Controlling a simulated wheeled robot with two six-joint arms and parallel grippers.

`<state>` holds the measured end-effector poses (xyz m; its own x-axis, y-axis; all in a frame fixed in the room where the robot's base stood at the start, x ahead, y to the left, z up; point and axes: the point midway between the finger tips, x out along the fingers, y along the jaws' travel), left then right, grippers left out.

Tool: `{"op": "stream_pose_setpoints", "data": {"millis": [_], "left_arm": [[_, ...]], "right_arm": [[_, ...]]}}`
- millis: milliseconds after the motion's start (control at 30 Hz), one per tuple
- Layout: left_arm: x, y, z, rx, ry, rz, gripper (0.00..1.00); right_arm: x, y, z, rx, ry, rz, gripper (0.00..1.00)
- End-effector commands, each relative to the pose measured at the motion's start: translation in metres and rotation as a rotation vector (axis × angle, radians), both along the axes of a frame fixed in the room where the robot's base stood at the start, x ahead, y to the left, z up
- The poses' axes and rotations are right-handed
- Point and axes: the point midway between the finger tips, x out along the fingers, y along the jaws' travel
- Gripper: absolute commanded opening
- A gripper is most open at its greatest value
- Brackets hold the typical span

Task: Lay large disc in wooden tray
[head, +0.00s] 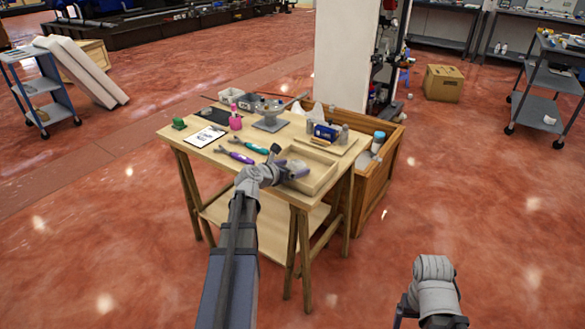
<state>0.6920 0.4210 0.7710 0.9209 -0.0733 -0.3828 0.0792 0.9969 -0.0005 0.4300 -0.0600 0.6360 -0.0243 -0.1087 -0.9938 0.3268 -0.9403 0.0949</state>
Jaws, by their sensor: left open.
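The wooden tray (322,184) is a shallow, light-wood box at the near right corner of the workbench. A greyish-lavender rounded piece (298,169), which looks like the large disc, shows at the tray's left part. It is small and partly covered, so I cannot tell whether it lies flat on the tray floor. My left gripper (281,161) is open at the tray's left edge, right beside this piece. I cannot tell whether its fingers touch it. My right arm's end (435,290) is low at the bottom right, far from the bench; its fingers are not clear.
On the workbench (205,150) are purple-handled (236,156) and teal-handled tools (250,145), a clipboard (206,136), a pink bottle (235,119) and a grey stand (270,119). A wooden crate (376,184) adjoins the bench's right side.

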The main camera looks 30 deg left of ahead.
Motion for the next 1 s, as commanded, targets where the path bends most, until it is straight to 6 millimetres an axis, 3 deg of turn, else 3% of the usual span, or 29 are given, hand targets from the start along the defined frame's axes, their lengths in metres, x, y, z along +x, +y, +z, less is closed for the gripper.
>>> {"op": "stream_pose_setpoints", "data": {"millis": [167, 600, 800, 1000], "left_arm": [[-0.012, 0.000, 0.010, -0.001, 0.000, 0.001, 1.00], [-0.091, 0.006, 0.043, 0.000, 0.000, 0.002, 1.00], [-0.108, 0.008, 0.048, 0.000, 0.000, 0.001, 1.00], [-0.111, 0.009, 0.049, 0.000, 0.000, 0.000, 1.00]], "right_arm": [[0.000, 0.000, 0.010, 0.000, 0.000, 0.000, 0.84], [0.000, 0.000, 0.043, 0.000, 0.000, 0.000, 0.84], [0.000, 0.000, 0.048, 0.000, 0.000, 0.000, 0.84], [0.000, 0.000, 0.049, 0.000, 0.000, 0.000, 0.84]]}}
